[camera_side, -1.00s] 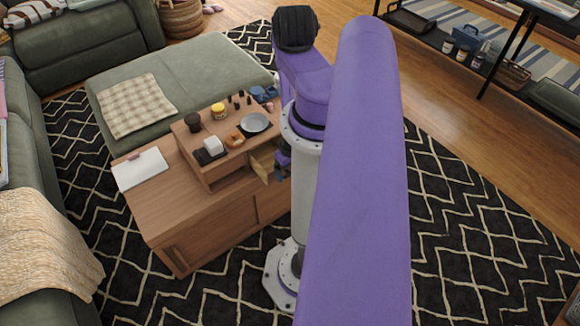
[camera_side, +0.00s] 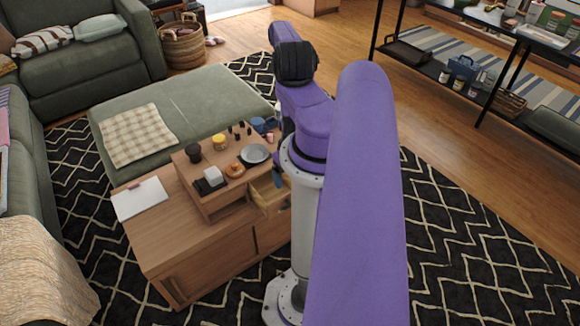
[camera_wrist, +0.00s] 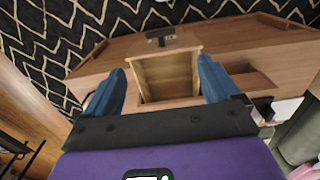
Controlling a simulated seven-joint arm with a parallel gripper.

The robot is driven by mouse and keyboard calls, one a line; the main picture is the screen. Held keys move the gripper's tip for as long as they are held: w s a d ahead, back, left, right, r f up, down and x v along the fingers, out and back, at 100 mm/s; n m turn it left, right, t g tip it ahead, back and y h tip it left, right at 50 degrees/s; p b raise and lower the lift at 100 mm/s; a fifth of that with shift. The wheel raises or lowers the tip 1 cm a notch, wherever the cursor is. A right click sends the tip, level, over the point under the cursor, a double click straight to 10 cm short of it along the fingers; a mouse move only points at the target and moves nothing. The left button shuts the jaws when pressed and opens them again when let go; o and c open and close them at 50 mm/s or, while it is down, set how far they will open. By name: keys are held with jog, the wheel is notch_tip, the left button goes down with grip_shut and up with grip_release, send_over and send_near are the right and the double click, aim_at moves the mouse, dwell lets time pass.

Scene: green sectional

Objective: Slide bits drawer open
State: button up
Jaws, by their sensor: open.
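The small wooden drawer (camera_side: 268,193) stands pulled out of the right side of the wooden organizer box (camera_side: 224,197) in the side view. In the wrist view the drawer (camera_wrist: 168,76) shows its pale, bare interior, with a dark handle (camera_wrist: 160,36) beyond its far edge. My gripper (camera_wrist: 162,66) is open, its two blue fingers appearing on either side of the drawer in the picture. No contact with the drawer is visible, and nothing is between the fingers. In the side view my gripper is mostly hidden behind my arm.
The box stands on a wooden cabinet (camera_side: 165,235). On its top are a dark cup (camera_side: 194,153), yellow jar (camera_side: 219,143), grey plate (camera_side: 254,153) and several small items. Papers (camera_side: 140,199) lie at left. A green ottoman (camera_side: 195,105) is behind; patterned rug (camera_side: 460,240) is clear at right.

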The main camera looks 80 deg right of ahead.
jog(key=shift+r, duration=1.65)
jog(key=shift+r, duration=0.1)
